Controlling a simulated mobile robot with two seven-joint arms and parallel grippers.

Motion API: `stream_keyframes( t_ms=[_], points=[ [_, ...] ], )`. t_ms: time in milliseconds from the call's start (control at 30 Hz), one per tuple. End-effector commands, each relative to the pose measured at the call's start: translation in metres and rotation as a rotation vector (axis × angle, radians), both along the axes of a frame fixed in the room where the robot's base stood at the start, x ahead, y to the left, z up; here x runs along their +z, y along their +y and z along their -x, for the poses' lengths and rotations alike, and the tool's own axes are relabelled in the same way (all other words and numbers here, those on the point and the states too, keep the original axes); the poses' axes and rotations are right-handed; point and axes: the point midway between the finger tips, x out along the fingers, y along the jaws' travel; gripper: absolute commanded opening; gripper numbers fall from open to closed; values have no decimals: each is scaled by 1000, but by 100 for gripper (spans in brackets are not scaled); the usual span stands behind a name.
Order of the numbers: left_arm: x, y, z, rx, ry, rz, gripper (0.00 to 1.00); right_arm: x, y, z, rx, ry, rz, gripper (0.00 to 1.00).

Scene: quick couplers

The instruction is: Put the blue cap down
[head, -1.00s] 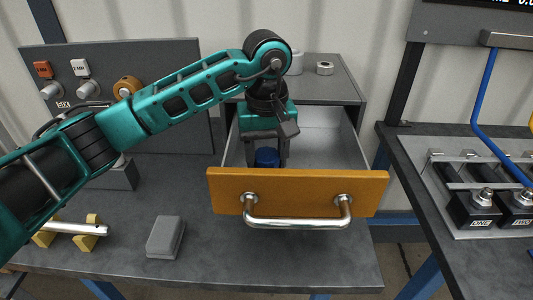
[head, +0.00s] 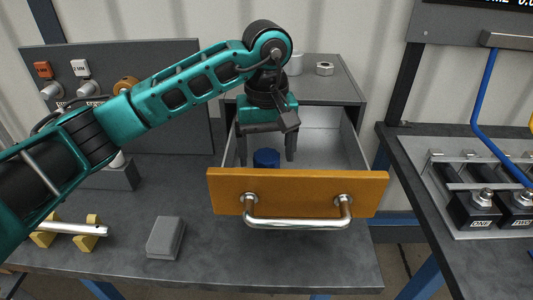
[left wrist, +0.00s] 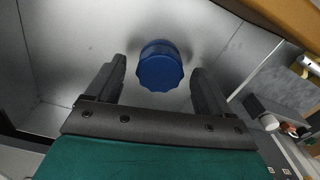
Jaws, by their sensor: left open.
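The blue cap (head: 266,158) stands inside the open drawer, behind its orange front (head: 298,184). In the left wrist view the blue cap (left wrist: 160,66) rests on the grey drawer floor (left wrist: 75,40), apart from both fingers. My left gripper (head: 266,160) is in the drawer from above, fingers open on either side of the cap and touching neither side. It also shows in the left wrist view (left wrist: 159,80). The orange front hides the lower part of the cap in the head view. My right gripper is not in view.
The drawer's metal handle (head: 297,222) sticks out towards me. A grey block (head: 165,238) and a silver bar on yellow holders (head: 72,229) are on the bench to the left. A metal nut (head: 325,69) lies on the cabinet top. Black couplers (head: 478,207) stand at right.

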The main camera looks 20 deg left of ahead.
Motion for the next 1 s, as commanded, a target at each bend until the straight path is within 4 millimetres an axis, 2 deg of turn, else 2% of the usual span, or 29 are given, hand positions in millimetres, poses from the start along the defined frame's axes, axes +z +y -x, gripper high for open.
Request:
stream_keyframes(
  t_ms=[300, 433, 633, 1000],
  points=[
    [72, 0, -1, 0, -5, -1, 81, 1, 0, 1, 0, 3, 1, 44],
    [92, 0, -1, 1, -4, -1, 81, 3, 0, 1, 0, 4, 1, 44],
    [106, 0, 0, 1, 0, 0, 81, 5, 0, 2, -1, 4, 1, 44],
    [107, 0, 0, 1, 0, 0, 81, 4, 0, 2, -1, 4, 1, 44]
  ],
)
